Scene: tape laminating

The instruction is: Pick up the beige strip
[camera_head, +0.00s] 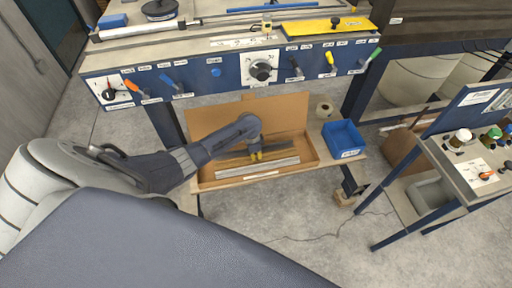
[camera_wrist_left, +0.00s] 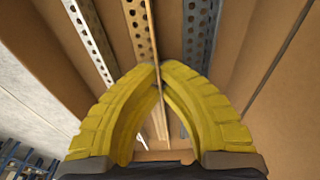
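My left gripper (camera_head: 257,156) reaches down into an open cardboard box (camera_head: 308,150) on the lower shelf. In the left wrist view, its yellow fingers (camera_wrist_left: 160,66) meet at the tips around a thin upright edge. That edge appears to belong to the beige strip (camera_wrist_left: 138,22), a perforated length running away beyond the fingertips. The strip seems to be still low in the box. Grey perforated metal strips (camera_wrist_left: 92,40) lie on either side of it; they also show in the head view (camera_head: 257,170). The fingers partly hide the beige strip. My right gripper is not in view.
A blue bin (camera_head: 343,139) and a tape roll (camera_head: 324,109) are right of the box. The machine's control panel (camera_head: 215,72) overhangs behind it. A side table (camera_head: 468,165) with colored buttons stands at the right. Open floor lies in front.

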